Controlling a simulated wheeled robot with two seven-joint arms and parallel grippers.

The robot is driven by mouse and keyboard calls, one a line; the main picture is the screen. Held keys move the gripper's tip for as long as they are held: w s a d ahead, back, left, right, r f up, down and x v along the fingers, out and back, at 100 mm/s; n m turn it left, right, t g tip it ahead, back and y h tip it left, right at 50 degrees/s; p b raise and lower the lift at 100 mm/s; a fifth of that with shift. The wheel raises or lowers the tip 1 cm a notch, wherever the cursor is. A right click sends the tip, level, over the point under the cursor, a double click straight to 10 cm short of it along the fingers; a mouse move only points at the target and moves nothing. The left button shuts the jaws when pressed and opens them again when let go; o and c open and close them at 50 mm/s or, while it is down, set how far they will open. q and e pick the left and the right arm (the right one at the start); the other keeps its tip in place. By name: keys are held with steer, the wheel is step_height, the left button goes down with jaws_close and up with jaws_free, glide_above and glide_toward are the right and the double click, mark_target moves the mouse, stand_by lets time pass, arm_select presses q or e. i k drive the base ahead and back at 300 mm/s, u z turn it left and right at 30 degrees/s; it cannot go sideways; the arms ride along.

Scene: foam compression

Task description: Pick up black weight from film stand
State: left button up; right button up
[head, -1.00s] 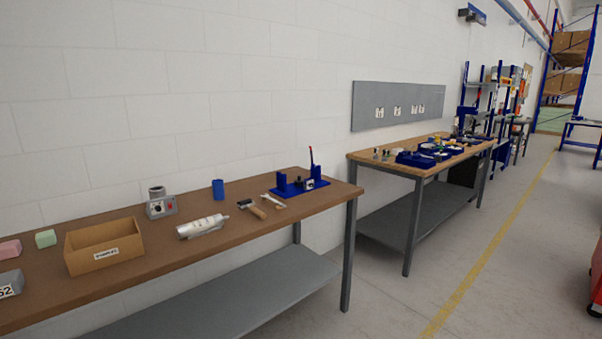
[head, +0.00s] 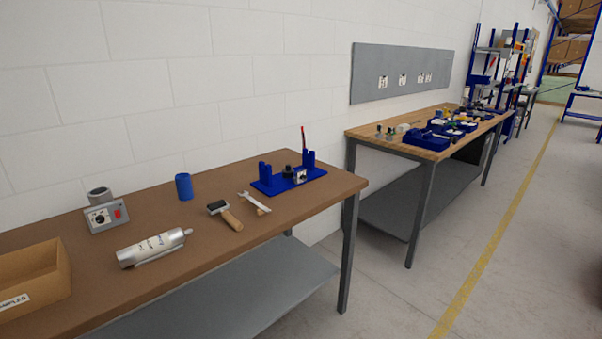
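A blue stand (head: 268,184), which looks like the film stand, sits near the right end of the brown table. It has a flat base and two uprights. A small black round piece (head: 288,171), likely the black weight, is on its base between the uprights. A small light box with a dial (head: 300,176) sits at its front, and a thin red upright piece (head: 303,138) shows at the back. Neither of my grippers is in view.
A second table (head: 362,136) with blue trays stands beyond.

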mark_target(288, 172)
steer(key=z, duration=1)
steer(key=i, duration=3.95)
steer(key=u, duration=2.5)
